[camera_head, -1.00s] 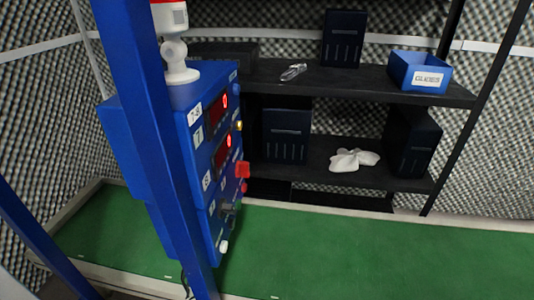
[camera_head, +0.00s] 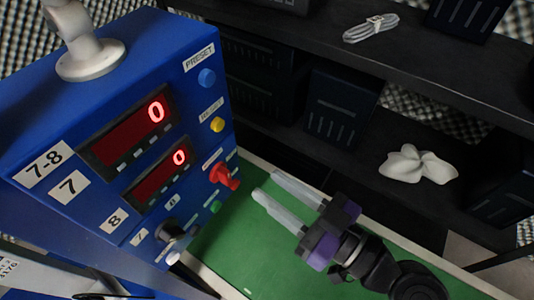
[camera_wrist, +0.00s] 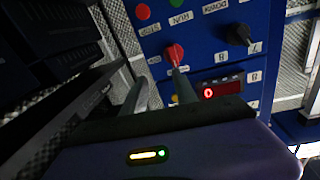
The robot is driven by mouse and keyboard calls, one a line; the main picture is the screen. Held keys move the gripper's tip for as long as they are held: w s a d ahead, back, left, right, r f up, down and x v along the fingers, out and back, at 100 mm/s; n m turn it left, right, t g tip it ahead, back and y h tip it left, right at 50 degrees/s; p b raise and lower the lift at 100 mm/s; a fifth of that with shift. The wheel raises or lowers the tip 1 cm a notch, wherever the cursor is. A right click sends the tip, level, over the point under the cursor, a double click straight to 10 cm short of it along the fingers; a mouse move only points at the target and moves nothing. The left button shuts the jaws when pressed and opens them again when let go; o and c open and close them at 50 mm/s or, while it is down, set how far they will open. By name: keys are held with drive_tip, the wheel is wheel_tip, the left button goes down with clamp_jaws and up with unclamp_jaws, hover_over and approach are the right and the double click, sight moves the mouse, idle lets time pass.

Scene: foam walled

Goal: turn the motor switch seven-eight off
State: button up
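A blue control box marked 7-8 (camera_head: 78,230) fills the left of the head view. On its front is a red switch knob (camera_head: 224,176), also in the wrist view (camera_wrist: 174,53); the small label beside it is unreadable. A black knob (camera_head: 170,232) sits lower on the panel and in the wrist view (camera_wrist: 239,35). My gripper (camera_head: 266,183) is open and empty, its two pale fingers apart and pointing at the panel just right of the red knob. In the wrist view one fingertip overlaps the red knob's lower end; I cannot tell whether they touch.
Two red displays (camera_head: 128,130) each read 0. Blue (camera_head: 207,77), yellow (camera_head: 217,124) and green (camera_head: 215,207) buttons sit on the panel. A dark shelf (camera_head: 400,62) with a coiled cable (camera_head: 371,28) and a white cloth (camera_head: 418,165) stands behind. Green surface lies below.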

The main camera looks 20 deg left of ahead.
sight(229, 178)
drive_tip(key=shift+w+a+f+n+g+y+p, duration=0.1)
drive_tip(key=shift+a+n+g, duration=0.25)
drive_tip(key=shift+a, duration=1)
drive_tip(key=shift+w+a+f+n+g+y+p, duration=0.2)
drive_tip(key=shift+a+n, duration=0.25)
drive_tip(key=shift+a, duration=0.85)
drive_tip(key=shift+s+a+r+n+g+p, duration=0.1)
drive_tip(key=shift+a+n+g, duration=0.3)
drive_tip(key=shift+a, duration=0.95)
clamp_jaws()
